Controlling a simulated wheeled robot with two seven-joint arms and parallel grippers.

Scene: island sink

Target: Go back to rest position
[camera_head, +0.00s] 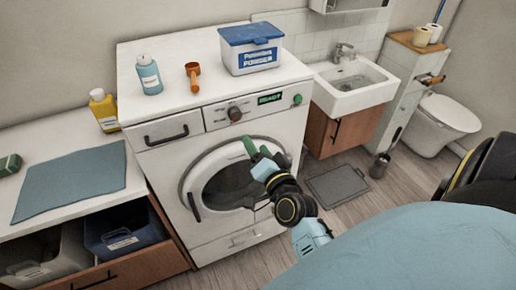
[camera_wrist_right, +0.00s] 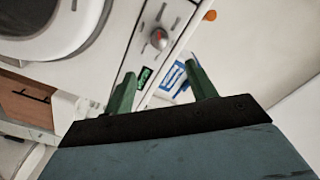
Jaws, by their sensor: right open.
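My right gripper (camera_head: 255,150) is in front of the washing machine (camera_head: 165,168), below its control panel. Its green fingers are apart with nothing between them in the right wrist view (camera_wrist_right: 160,88). The machine's round door (camera_head: 192,190) is partly covered by my right arm, and I cannot tell whether it is fully closed. The panel display is lit green (camera_head: 270,98). In the right wrist view the knob (camera_wrist_right: 158,38) and the display (camera_wrist_right: 144,76) show beyond the fingers. My left gripper is in neither view.
On the machine top stand a blue-lidded powder box (camera_head: 250,52), a light blue bottle (camera_head: 149,75) and an orange scoop (camera_head: 193,76). A counter with a blue mat (camera_head: 72,184) and a yellow bottle (camera_head: 103,110) is at left. A sink (camera_head: 355,88) and toilet (camera_head: 440,122) are at right.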

